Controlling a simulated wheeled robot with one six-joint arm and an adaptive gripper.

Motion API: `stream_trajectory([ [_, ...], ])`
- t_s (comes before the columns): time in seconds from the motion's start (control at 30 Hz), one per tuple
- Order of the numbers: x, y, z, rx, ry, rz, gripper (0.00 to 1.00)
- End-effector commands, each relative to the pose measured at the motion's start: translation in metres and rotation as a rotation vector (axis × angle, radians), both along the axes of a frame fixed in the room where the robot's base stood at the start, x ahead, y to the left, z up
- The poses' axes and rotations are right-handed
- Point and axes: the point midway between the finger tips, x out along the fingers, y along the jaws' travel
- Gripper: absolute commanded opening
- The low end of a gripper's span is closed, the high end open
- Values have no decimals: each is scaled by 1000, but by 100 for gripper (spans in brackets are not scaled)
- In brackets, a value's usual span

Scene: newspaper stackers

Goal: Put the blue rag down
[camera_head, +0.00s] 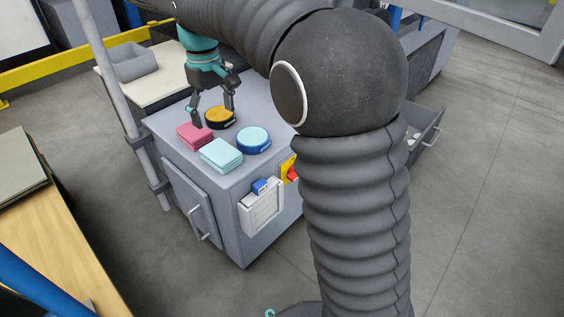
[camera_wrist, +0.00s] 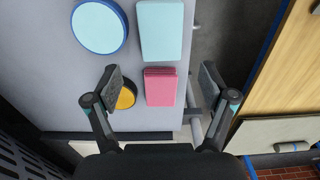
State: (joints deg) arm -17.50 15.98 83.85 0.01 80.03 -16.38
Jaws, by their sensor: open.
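The blue rag (camera_head: 221,155) is a light blue folded cloth lying flat on the grey cabinet top (camera_head: 175,160), near its front left edge. It also shows at the top of the wrist view (camera_wrist: 160,30). A pink folded rag (camera_head: 195,136) lies just behind it, apart from it, and shows between my fingers in the wrist view (camera_wrist: 160,87). My gripper (camera_head: 214,113) is open and empty, pointing down over the pink rag and a round orange-topped tin (camera_head: 219,116). The blue rag is beyond my fingertips, not between them. The wrist view (camera_wrist: 160,76) shows the fingers spread wide.
A round blue tin (camera_head: 253,139) stands right of the blue rag. A white holder with a blue item (camera_head: 261,210) hangs on the cabinet front. An open drawer (camera_head: 425,138) sticks out at right. A wooden table (camera_head: 50,240) is at left. A grey pole (camera_head: 115,95) stands beside the cabinet.

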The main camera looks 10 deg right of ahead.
Motion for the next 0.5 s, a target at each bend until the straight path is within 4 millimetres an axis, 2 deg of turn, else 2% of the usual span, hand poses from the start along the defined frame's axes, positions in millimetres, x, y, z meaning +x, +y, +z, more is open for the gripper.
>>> stream_trajectory([
  [0.17,-23,-23,15,14,-44,-53,83],
  [0.3,-58,-54,28,33,-107,-132,83],
  [0.5,-116,-93,33,62,-199,-248,83],
])
